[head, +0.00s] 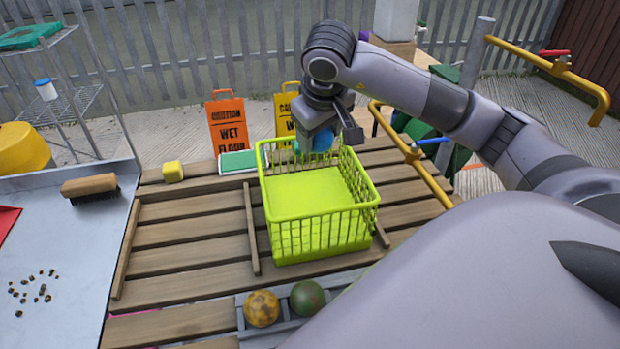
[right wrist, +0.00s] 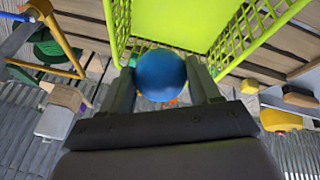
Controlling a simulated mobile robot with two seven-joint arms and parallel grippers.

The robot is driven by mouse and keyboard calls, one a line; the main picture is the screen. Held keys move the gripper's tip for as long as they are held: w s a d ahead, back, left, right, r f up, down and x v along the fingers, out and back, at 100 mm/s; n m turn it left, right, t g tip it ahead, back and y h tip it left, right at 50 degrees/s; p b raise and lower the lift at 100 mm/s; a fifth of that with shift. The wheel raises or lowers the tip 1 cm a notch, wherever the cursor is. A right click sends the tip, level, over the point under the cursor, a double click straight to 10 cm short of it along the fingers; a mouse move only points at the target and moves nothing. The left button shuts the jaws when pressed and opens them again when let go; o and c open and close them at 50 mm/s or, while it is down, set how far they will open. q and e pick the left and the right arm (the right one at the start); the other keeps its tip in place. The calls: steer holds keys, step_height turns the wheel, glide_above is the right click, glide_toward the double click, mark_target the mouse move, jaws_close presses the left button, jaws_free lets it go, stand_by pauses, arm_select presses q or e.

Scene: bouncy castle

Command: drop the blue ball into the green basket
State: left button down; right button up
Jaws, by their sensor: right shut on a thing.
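The green basket (head: 318,196) stands upright on the slatted wooden table, and its visible floor is bare. My right gripper (head: 322,140) is at the basket's far rim, shut on the blue ball (head: 320,141). In the right wrist view the ball (right wrist: 161,75) sits between the two fingers (right wrist: 160,85), with the basket's floor and slatted walls (right wrist: 190,20) beyond it. The exact height of the ball over the rim is hard to tell. My left gripper is in neither view.
A brush (head: 90,186) lies on the left metal table. Yellow pipes (head: 410,150) rise at right.

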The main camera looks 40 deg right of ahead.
steer(key=shift+f, duration=0.15)
steer(key=o, duration=1.1)
steer(key=v, duration=0.7)
steer(key=shift+p, duration=0.45)
